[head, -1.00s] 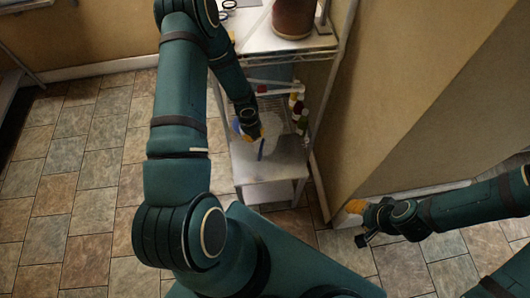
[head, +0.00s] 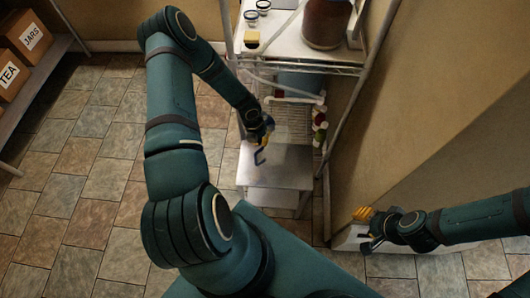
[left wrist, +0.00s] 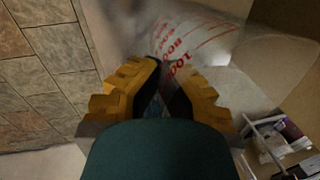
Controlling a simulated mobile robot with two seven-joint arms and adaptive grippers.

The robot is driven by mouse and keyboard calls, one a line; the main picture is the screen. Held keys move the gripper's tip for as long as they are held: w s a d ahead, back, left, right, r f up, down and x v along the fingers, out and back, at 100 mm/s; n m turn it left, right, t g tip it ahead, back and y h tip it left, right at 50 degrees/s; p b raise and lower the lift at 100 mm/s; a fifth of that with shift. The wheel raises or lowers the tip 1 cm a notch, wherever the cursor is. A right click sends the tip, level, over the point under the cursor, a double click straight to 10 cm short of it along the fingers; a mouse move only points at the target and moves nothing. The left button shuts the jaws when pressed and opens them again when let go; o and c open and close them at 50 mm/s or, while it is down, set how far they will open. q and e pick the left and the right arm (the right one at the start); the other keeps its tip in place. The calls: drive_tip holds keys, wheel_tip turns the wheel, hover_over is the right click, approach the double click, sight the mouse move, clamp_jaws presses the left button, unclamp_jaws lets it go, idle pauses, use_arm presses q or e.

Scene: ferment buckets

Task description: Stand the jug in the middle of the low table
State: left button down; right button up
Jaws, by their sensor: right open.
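The low table (head: 285,181) is a small pale stand with a shelf beneath, in front of the rack in the head view. My left gripper (head: 264,142) is above its back left part. In the left wrist view, my left gripper (left wrist: 163,92) has its yellow fingers close together, with a bit of blue between them. The jug (left wrist: 190,38) is clear with red print and lies just beyond the fingertips. My right gripper (head: 366,230) is open and empty near the wall.
A wire rack stands behind the low table, with a brown vessel (head: 327,22), small jars and a yellow block (head: 252,39) on top. Red and white bottles (head: 319,127) stand on its lower right. Boxes marked JARS (head: 27,36) and TEA are far left. Tiled floor is open on the left.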

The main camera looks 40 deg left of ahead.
use_arm(q)
wheel_tip(320, 180, down, 6)
drive_tip(key=shift+b, duration=0.45)
drive_tip(key=shift+f, duration=0.2)
drive_tip(key=c, duration=1.1)
unclamp_jaws()
drive_tip(key=shift+c, duration=0.2)
drive_tip(key=shift+r, duration=0.15)
